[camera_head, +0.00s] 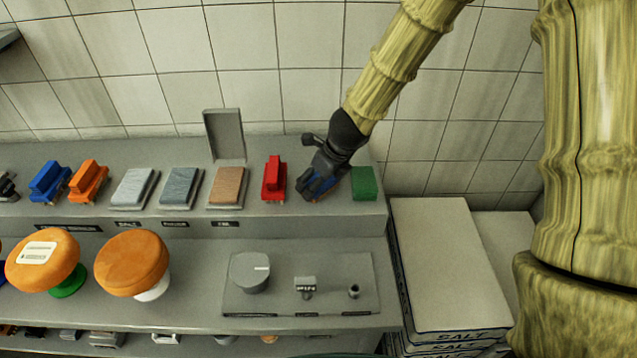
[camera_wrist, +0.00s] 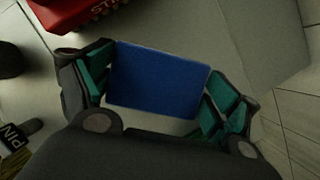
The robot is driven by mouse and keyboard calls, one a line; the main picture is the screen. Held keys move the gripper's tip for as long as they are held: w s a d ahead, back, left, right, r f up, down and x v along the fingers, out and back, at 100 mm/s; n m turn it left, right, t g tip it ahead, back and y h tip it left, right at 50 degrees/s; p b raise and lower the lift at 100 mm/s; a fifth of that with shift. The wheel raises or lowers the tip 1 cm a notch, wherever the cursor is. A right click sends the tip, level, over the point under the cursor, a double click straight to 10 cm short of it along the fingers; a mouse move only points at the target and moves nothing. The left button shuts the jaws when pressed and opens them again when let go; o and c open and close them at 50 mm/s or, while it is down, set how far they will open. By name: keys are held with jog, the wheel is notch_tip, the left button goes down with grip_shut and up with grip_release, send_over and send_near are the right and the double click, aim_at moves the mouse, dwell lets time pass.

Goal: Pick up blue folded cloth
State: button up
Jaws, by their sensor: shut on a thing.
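The blue folded cloth (camera_wrist: 158,82) is between the green-padded fingers of my gripper (camera_wrist: 155,88) in the wrist view, with a pad against each side. In the head view my gripper (camera_head: 318,190) points down at the upper shelf, between a red brush-like item and a green block. Only a small strip of blue cloth (camera_head: 330,184) shows there, mostly hidden by the fingers. I cannot tell whether the cloth touches the shelf.
The red item (camera_head: 274,178) stands close left and the green block (camera_head: 364,184) close right on the grey shelf (camera_head: 120,226). Further left are brown (camera_head: 228,186) and grey pads. Salt sacks (camera_head: 446,262) are stacked at right.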

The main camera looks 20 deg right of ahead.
aim_at(315, 177)
jog(key=shift+r, duration=0.15)
notch_tip(315, 177, up, 4)
jog(key=p, duration=0.4)
jog(key=shift+f, duration=0.25)
jog(key=s+r+b, duration=0.1)
jog(key=s+b, duration=0.2)
jog(key=s, duration=1)
jog(key=shift+s, duration=0.4)
jog(key=shift+a, duration=0.1)
jog(key=shift+s+p, duration=0.1)
jog(key=shift+p, duration=0.3)
jog(key=s+p, duration=0.1)
jog(key=p, duration=0.6)
jog(key=shift+s+r, duration=0.15)
jog(key=shift+s, duration=0.25)
